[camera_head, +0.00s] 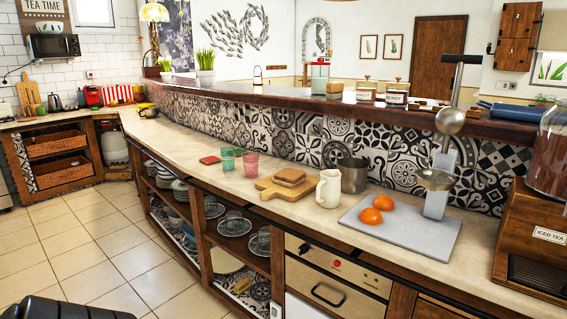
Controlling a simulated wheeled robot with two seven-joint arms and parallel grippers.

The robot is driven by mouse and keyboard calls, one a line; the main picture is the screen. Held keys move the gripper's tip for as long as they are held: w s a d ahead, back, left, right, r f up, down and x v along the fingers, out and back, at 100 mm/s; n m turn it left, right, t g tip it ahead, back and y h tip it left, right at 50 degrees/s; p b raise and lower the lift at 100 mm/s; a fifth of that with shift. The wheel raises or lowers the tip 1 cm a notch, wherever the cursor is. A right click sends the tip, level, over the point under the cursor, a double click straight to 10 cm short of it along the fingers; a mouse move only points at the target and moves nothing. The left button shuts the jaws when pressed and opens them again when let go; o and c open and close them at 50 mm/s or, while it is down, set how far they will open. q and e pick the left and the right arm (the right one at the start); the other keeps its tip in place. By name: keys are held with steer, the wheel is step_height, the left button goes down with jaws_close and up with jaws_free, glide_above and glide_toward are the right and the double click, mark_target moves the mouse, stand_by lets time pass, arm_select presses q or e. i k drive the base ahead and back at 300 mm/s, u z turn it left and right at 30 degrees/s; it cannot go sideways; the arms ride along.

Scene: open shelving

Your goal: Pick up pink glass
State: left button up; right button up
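The pink glass (251,162) stands on the pale countertop (215,171), near the middle of the picture. A green glass (227,160) stands to its left, and greenish glass shows between and behind the two. The pink glass looks upright and is right behind the left end of a wooden cutting board (268,189). Neither of my grippers shows in the head view.
A red flat item (210,160) lies left of the glasses. Bread (290,176) lies on the board. A white pitcher (329,189), metal pot (353,176) and juicer stand (436,204) are to the right. A raised tiled ledge runs behind.

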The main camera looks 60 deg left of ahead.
mark_target(250, 158)
steer(key=u, duration=2.1)
